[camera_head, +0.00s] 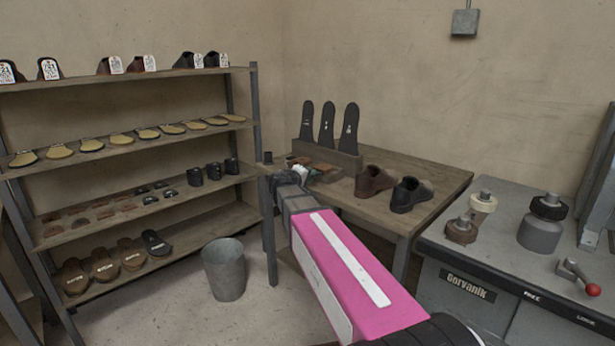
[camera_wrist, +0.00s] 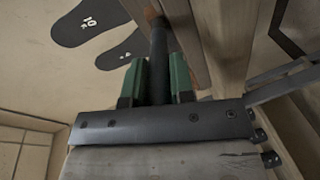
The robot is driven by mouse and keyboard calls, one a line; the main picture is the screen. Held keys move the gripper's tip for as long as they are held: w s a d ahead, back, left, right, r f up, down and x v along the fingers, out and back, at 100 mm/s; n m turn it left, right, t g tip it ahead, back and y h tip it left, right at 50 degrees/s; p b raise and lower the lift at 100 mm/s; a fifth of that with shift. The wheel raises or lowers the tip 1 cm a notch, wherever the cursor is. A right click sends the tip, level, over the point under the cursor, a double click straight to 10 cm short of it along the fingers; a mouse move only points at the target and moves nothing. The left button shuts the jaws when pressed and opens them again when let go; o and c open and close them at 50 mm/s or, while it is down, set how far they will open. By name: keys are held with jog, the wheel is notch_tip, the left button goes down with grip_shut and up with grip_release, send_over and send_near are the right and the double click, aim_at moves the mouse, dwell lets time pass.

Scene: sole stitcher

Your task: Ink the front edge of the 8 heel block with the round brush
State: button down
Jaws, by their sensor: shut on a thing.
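My gripper (camera_wrist: 157,82) shows in the wrist view with its two green fingers closed around a dark upright rod (camera_wrist: 158,50), which looks like the round brush's handle. The rod's far end is close to an orange-brown piece (camera_wrist: 151,11) at the top of the picture; I cannot tell whether they touch. In the head view my gripper (camera_head: 300,174) is over the left end of the wooden table (camera_head: 430,170). Small brown blocks (camera_head: 325,167) lie just beyond it, partly hidden. No number is readable on them, so I cannot tell which is the 8 heel block.
Dark sole patterns (camera_head: 327,125) stand in a wooden rack at the table's back. Brown and black shoes (camera_head: 409,194) stand to the right. A shelf (camera_head: 130,145) with soles and heels is at left, a metal bin (camera_head: 224,270) on the floor, a grey machine (camera_head: 510,260) at right.

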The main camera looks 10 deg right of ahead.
jog(key=s+a+r, duration=0.4)
jog(key=a, duration=0.1)
jog(key=shift+a, duration=0.3)
dwell(0.6)
dwell(0.6)
